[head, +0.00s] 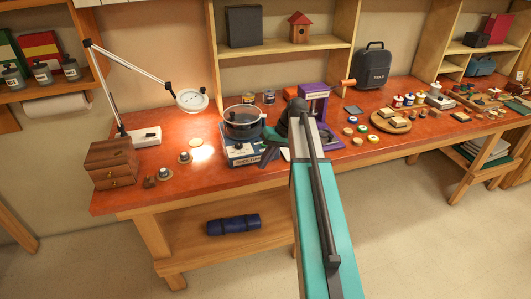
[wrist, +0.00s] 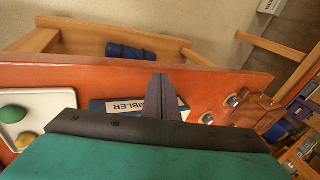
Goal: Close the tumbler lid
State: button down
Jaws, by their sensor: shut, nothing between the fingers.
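The tumbler (head: 241,124) stands on the red-brown workbench, left of my arm in the head view. It has a clear, dark-rimmed round drum on a blue base (head: 240,157) with a white label. How its lid sits is too small to tell. My gripper (head: 265,157) is close to the tumbler's right side, partly in front of it; I cannot tell whether they touch. In the wrist view my gripper's dark fingers (wrist: 161,82) are together and empty, over part of the base's label (wrist: 128,107). The drum is not visible there.
A white desk lamp (head: 191,100) and a small wooden drawer box (head: 111,164) stand left of the tumbler. A purple device (head: 314,98) stands behind my arm. A round board (head: 398,121) and several small pots lie to the right. Some bench left of the tumbler is clear.

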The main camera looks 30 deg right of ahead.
jog(key=s+a+f+g+b, duration=0.1)
jog(key=s+a+f, duration=0.3)
jog(key=f, duration=0.6)
jog(key=s+a+f+g+b, duration=0.15)
jog(key=s+a+f, duration=0.3)
jog(key=f, duration=0.55)
jog(key=s+a+f+g+h+b, duration=0.15)
jog(key=s+a+f, duration=0.25)
jog(key=s+f, duration=0.55)
jog(key=s+a+f+g+h+b, duration=0.1)
jog(key=s+a+f+g, duration=0.1)
jog(key=s+a+f, duration=0.5)
jog(key=s+f+g+h+b, duration=0.1)
jog(key=s+f+h+b, duration=0.1)
jog(key=s+f, duration=1)
jog(key=s, duration=0.4)
jog(key=shift+s+n+g, duration=0.2)
jog(key=shift+n+g, duration=0.2)
jog(key=shift+f+h, duration=0.1)
jog(key=shift+h, duration=0.15)
